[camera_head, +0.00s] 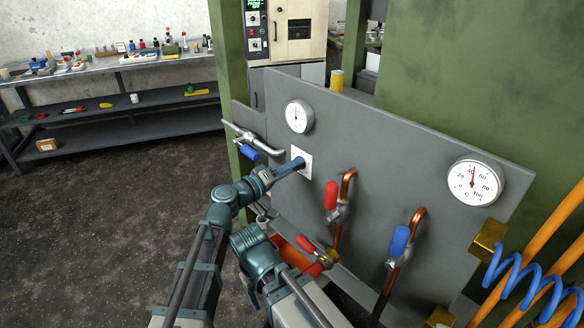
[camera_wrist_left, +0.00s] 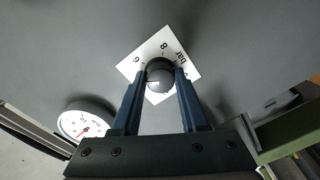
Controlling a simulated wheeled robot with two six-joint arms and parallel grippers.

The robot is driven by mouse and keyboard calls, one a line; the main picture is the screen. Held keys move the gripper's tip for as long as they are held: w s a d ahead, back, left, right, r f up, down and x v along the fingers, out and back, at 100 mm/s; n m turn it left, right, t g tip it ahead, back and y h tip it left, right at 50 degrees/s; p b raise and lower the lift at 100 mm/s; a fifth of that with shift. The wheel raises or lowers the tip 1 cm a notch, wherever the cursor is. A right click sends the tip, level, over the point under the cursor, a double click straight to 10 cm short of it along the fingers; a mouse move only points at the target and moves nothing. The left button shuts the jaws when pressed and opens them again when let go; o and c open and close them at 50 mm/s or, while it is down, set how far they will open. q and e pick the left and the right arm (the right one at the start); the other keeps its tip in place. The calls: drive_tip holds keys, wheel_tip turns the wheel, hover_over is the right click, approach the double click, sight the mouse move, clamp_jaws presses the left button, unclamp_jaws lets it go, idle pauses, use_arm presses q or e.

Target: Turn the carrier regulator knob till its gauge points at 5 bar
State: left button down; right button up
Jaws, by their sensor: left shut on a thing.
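The regulator knob (camera_wrist_left: 160,76) is dark and round with a pale face, on a white dial plate (camera_wrist_left: 146,59) marked with figures and "bar". In the head view the plate (camera_head: 307,158) shows on the grey panel, with the knob hidden by the fingers. My left gripper (camera_wrist_left: 161,80) is shut on the knob, one blue finger on each side; it also shows in the head view (camera_head: 293,166). A white round gauge (camera_head: 299,116) sits above the plate; it shows in the wrist view (camera_wrist_left: 85,121) with a red needle, its reading too small to tell.
The grey panel (camera_head: 385,150) also bears a temperature gauge (camera_head: 474,181), a red-handled valve (camera_head: 331,196) and a blue-handled valve (camera_head: 399,241). A pipe with a blue handle (camera_head: 249,152) is left of the plate. Blue coiled hoses (camera_head: 520,280) hang at right.

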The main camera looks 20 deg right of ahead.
use_arm(q)
drive_tip(key=shift+s+m, duration=0.1)
drive_tip(key=shift+m, duration=0.5)
drive_tip(key=shift+c, duration=2.2)
unclamp_jaws()
drive_tip(key=v, duration=1.3)
drive_tip(key=shift+s+a, duration=0.25)
drive_tip(key=shift+a, duration=0.05)
